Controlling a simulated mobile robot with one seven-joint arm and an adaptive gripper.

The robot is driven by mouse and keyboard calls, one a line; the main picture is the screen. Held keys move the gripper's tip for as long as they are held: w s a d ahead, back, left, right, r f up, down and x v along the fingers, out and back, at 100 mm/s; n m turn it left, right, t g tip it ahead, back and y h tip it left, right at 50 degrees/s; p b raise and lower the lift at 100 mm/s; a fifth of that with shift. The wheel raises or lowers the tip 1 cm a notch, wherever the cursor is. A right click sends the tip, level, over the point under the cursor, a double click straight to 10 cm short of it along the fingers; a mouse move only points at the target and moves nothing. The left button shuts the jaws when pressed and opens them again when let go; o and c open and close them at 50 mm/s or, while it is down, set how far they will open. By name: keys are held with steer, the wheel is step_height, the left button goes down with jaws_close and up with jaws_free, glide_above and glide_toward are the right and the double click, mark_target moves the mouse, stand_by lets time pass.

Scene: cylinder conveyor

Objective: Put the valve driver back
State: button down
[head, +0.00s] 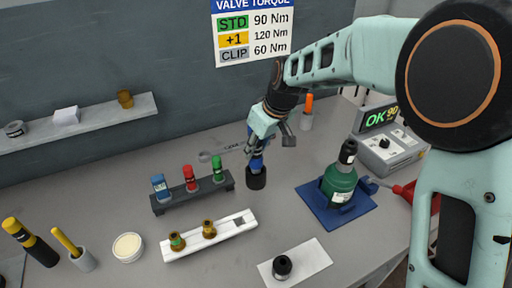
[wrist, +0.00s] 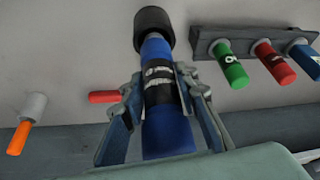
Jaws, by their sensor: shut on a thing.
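The valve driver (wrist: 168,130) looks like a blue cylinder with a black lettered band in the wrist view. My gripper (wrist: 165,85) is shut on it around the band, one finger on each side. In the head view, my gripper (head: 266,122) holds the driver (head: 257,160) roughly upright, right of the rack and near the back of the bench. A black cylindrical piece (head: 257,178) is at the driver's lower end, at bench level. I cannot tell whether it is part of the driver or a cup around it.
A dark rack (head: 218,187) with blue, red and green pieces stands just left. A white tray (head: 240,224) with brass fittings lies in front.

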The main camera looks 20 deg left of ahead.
mark_target(256, 161)
steer(key=shift+f+b, duration=1.85)
steer(key=shift+f, duration=0.45)
steer(key=c, duration=1.6)
jaws_free()
steer(key=shift+o, duration=0.8)
steer(key=shift+f, duration=0.1)
steer(key=shift+r+p, duration=1.95)
steer(key=shift+r, duration=1.15)
